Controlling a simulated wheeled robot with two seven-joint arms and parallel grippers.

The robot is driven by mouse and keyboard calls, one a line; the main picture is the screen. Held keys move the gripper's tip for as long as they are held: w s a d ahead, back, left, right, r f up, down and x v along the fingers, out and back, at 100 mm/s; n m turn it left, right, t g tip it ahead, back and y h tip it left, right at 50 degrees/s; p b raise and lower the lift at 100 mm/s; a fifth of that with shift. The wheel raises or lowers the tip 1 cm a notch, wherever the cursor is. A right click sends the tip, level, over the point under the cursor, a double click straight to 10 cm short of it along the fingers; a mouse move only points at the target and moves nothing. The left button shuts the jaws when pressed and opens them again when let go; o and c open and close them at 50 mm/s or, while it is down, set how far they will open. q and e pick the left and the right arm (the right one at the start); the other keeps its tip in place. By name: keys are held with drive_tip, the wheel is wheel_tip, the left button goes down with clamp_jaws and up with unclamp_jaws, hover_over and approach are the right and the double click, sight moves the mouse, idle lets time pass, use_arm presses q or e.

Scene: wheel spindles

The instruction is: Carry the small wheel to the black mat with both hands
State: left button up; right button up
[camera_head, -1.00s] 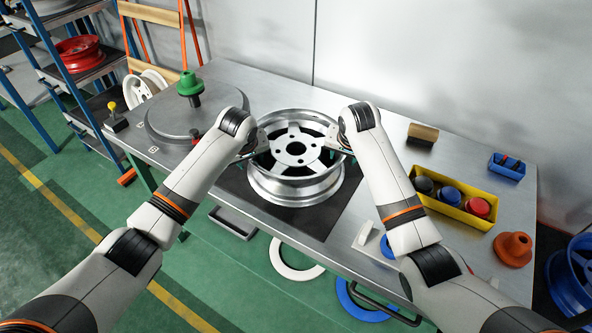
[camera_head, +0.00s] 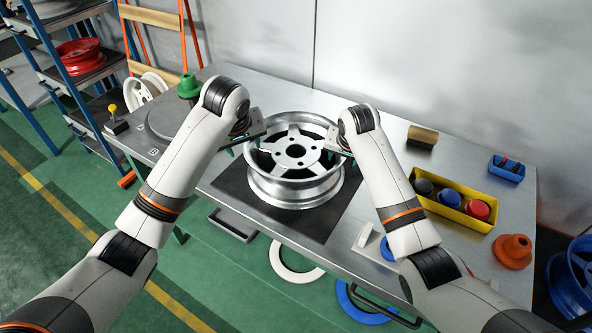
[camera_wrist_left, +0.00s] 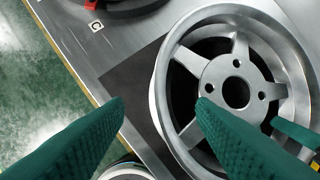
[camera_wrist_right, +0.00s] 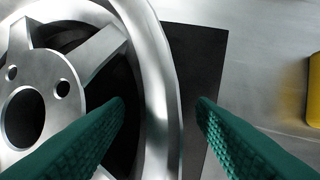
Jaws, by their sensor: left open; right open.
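The small wheel (camera_head: 293,194), a silver five-spoke rim, lies flat on the black mat (camera_head: 236,184) on the metal table. My left gripper (camera_head: 246,146) is open at the wheel's upper left, apparently a little off the rim. In the left wrist view its fingers (camera_wrist_left: 160,103) appear on either side of the wheel's near rim (camera_wrist_left: 158,85). My right gripper (camera_head: 341,154) is open at the wheel's right rim. In the right wrist view its fingers (camera_wrist_right: 162,103) appear on either side of the rim (camera_wrist_right: 158,75). Contact cannot be told.
A green-knobbed spindle (camera_head: 188,86) stands on a round plate at the table's left. A yellow bin (camera_head: 465,208) with several caps, a blue tray (camera_head: 506,168) and an orange cone (camera_head: 513,251) are at the right. A brown block (camera_head: 422,134) lies behind. The table behind the wheel is clear.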

drive_tip(key=shift+r, duration=0.15)
use_arm(q)
drive_tip(key=shift+s+r, duration=0.3)
drive_tip(key=shift+r, duration=0.25)
use_arm(e)
drive_tip(key=v, duration=1.1)
drive_tip(key=shift+s+r, duration=0.2)
drive_tip(key=shift+r, duration=0.15)
